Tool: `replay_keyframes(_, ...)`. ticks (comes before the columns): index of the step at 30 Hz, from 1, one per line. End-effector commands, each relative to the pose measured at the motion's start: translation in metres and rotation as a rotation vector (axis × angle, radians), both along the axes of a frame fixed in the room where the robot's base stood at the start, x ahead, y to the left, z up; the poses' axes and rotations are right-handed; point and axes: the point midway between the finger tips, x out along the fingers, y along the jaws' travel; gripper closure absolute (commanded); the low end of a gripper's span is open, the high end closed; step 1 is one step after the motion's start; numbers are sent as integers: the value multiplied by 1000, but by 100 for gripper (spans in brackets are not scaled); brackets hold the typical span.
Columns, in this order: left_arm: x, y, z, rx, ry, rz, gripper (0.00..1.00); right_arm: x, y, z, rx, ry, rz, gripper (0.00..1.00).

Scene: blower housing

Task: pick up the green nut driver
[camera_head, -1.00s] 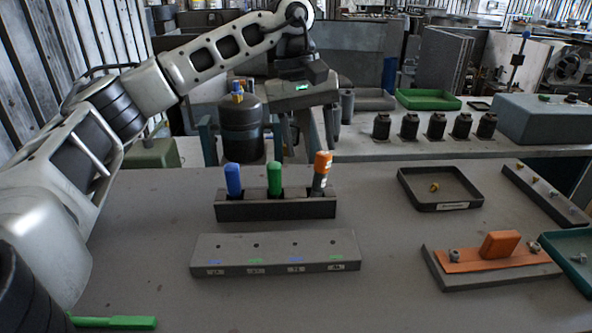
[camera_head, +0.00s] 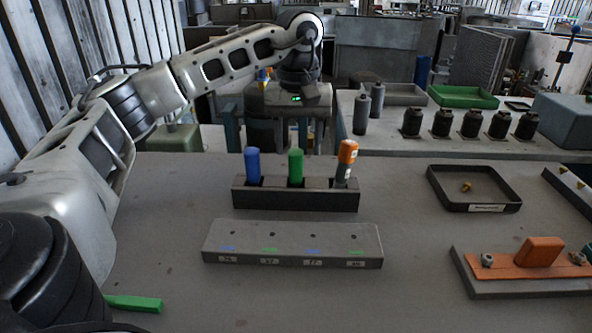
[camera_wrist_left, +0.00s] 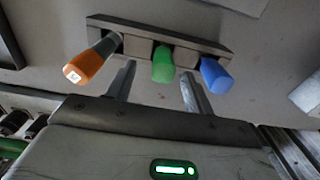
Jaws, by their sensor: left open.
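The green nut driver (camera_head: 295,164) stands upright in the middle of a dark rack (camera_head: 290,198), between a blue-handled driver (camera_head: 252,163) and an orange-topped one (camera_head: 346,160). My left gripper (camera_head: 292,135) is open and empty, behind and above the rack in the head view. In the left wrist view, the green handle (camera_wrist_left: 163,66) shows between the two spread fingers (camera_wrist_left: 158,86), with the orange driver (camera_wrist_left: 88,63) to the left and the blue one (camera_wrist_left: 215,76) to the right. The fingers do not visibly hold it. My right gripper is out of view.
A grey block with labelled holes (camera_head: 292,243) lies in front of the rack. A black tray (camera_head: 474,188) and an orange part on a plate (camera_head: 535,252) lie to the right. A green-handled item (camera_head: 133,303) lies at lower left.

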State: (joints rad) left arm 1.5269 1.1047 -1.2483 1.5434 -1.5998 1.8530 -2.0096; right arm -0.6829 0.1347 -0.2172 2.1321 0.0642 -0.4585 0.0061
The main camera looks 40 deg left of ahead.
Motion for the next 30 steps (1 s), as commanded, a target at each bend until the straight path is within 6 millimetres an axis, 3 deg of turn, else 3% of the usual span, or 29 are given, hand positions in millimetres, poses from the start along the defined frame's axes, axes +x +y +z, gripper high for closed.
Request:
replay_keyframes(9, -2, 5, -43, -1, 2, -1, 47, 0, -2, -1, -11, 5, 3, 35)
replay_keyframes(18, -2, 5, -48, -1, 1, 0, 47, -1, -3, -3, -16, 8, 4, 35)
replay_keyframes(24, -2, 5, -48, -1, 1, 0, 100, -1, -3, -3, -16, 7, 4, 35)
replay_keyframes(30, -2, 5, -47, -1, -1, 0, 100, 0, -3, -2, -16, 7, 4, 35)
